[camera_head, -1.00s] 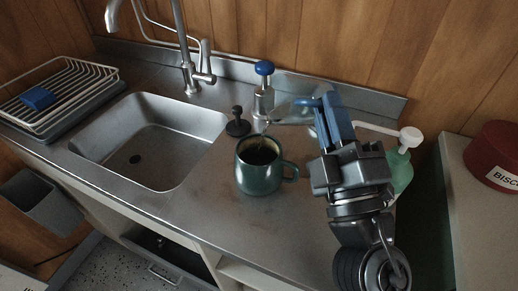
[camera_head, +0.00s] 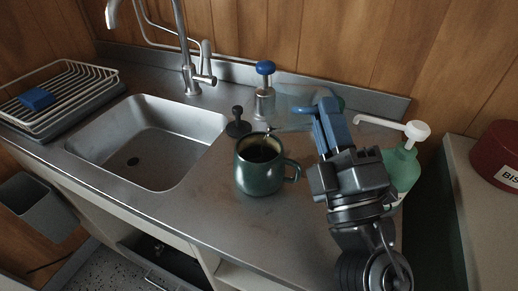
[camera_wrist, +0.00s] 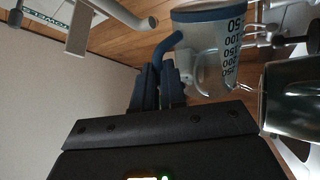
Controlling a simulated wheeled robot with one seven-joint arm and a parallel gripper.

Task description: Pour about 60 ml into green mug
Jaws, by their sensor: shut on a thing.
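The green mug (camera_head: 258,172) stands upright on the steel counter right of the sink, with dark contents inside. It also shows at the right edge of the wrist view (camera_wrist: 295,95). My gripper (camera_head: 328,112) is shut on the blue handle of a clear measuring jug (camera_head: 290,108), behind and right of the mug. In the wrist view the jug (camera_wrist: 208,55) shows graduation marks and a blue rim, and appears tilted. A thin stream seems to show by the mug in the wrist view. The liquid level in the jug is hard to read.
A blue-topped dispenser (camera_head: 264,90) and a dark sink plug (camera_head: 238,124) stand behind the mug. A green pump bottle (camera_head: 402,165) is close right of my gripper. The sink (camera_head: 150,140) and dish rack (camera_head: 60,95) are left. A red biscuit tin (camera_head: 496,155) sits far right.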

